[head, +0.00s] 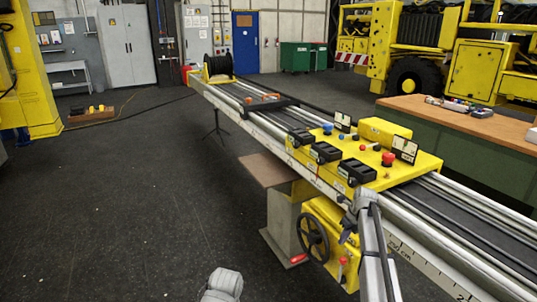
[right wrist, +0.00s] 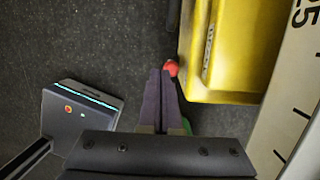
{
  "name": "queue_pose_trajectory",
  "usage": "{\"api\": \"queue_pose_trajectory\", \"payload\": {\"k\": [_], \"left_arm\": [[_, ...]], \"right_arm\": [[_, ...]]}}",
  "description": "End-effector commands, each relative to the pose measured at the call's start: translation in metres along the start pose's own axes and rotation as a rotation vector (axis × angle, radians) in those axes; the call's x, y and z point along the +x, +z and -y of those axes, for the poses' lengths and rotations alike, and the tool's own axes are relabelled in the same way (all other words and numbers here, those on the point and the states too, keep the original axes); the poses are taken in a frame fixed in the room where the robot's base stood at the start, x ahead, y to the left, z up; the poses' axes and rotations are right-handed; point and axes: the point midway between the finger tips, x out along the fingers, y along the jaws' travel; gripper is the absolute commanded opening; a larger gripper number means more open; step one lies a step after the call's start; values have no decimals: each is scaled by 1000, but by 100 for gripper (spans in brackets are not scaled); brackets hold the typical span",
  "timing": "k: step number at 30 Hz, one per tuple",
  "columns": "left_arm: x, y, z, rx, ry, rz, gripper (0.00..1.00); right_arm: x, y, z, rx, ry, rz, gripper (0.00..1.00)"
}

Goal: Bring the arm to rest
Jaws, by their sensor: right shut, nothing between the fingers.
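My right gripper (head: 347,238) hangs at the front side of the long rail boom (head: 262,124), fingers pointing down. In the right wrist view its dark fingers (right wrist: 160,88) are together with nothing between them. A red knob (right wrist: 171,68) on the yellow gearbox (right wrist: 222,60) shows just beyond the fingertips; I cannot tell whether they touch. In the head view the gearbox (head: 321,225) carries a black handwheel (head: 312,236) and sits below the boom. My left gripper is out of view; only a grey piece of my own body shows at the bottom edge.
A yellow control panel (head: 415,174) with knobs and black switches sits on the boom. A brown plate (head: 268,170) juts out beside the pedestal (head: 283,225). A workbench (head: 460,127) stands at right.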

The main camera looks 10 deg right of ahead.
Motion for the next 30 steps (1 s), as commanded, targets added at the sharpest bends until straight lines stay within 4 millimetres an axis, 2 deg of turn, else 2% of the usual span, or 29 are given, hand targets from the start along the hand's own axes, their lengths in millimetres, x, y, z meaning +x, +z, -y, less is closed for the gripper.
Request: {"api": "queue_pose_trajectory", "payload": {"k": [1,2,6,8,12,18,24,30], "left_arm": [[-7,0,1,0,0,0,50],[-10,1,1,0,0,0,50],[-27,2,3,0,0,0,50],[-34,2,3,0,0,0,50],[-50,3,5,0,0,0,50],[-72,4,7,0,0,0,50],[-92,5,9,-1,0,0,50],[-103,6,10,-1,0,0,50]], "right_arm": [[-6,-2,-22,-85,4,-10,0],[-8,-3,-36,-153,6,-18,0],[-20,-15,-113,-586,22,-65,0],[-26,-22,-145,-790,34,-88,0],[-41,-45,-216,-1261,73,-133,0],[-67,-89,-301,-1930,157,-190,0],[-95,-139,-364,-2553,275,-233,0],[-113,-174,-397,-2969,386,-252,0]]}}
